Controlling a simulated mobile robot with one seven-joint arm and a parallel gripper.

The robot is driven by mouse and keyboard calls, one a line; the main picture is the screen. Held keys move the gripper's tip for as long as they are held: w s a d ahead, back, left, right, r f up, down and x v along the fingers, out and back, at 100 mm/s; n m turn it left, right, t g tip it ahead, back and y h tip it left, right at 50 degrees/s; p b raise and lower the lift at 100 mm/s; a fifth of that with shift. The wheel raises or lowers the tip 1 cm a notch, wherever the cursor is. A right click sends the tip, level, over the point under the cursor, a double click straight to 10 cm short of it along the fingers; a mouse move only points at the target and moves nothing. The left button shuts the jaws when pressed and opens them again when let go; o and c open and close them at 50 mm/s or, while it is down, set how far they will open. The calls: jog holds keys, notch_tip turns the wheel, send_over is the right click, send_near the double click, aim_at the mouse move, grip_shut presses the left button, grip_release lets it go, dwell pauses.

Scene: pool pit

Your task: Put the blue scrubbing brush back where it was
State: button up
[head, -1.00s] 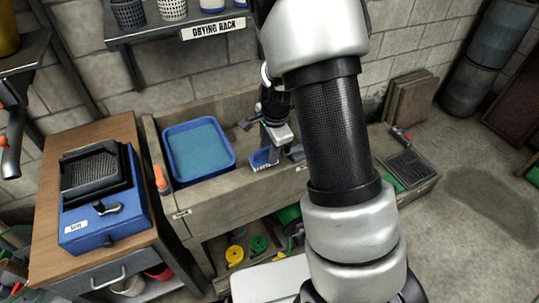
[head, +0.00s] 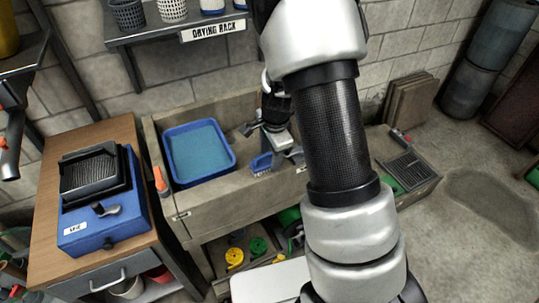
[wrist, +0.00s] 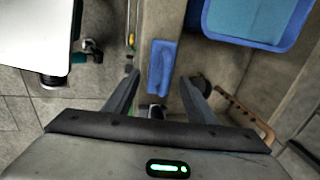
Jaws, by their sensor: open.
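The blue scrubbing brush (head: 261,164) lies at the front rim of the stone sink, right of the blue basin, in the head view. It also shows in the wrist view (wrist: 162,66), as a blue block in the gap between my fingers, beyond their tips. My gripper (wrist: 160,80) is open, with one finger on either side of the brush's line and clear space between each finger and the brush. In the head view my gripper (head: 272,141) is just above and behind the brush and hides part of it.
The blue basin (head: 232,150) of water sits in the sink (head: 200,205) at left. A wooden cabinet (head: 50,190) holding a blue box (head: 135,215) stands further left. A drying rack shelf (head: 150,30) hangs above. A drain grate (head: 408,165) is at right.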

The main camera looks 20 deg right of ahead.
jog(key=s+a+r+n+t+y+p, duration=0.1)
jog(key=s+r+n, duration=0.4)
jog(key=r, duration=0.8)
jog(key=s+a+r+n+t+p, duration=0.1)
jog(key=s+r+n, duration=0.2)
jog(key=s+r, duration=0.65)
jog(key=s+r+n+t+h, duration=0.1)
jog(key=s+r+n, duration=0.6)
jog(key=s+r, duration=0.1)
jog(key=shift+d+n, duration=0.25)
jog(key=shift+n, duration=0.15)
jog(key=shift+s+d+r, duration=0.1)
jog(key=shift+d, duration=0.05)
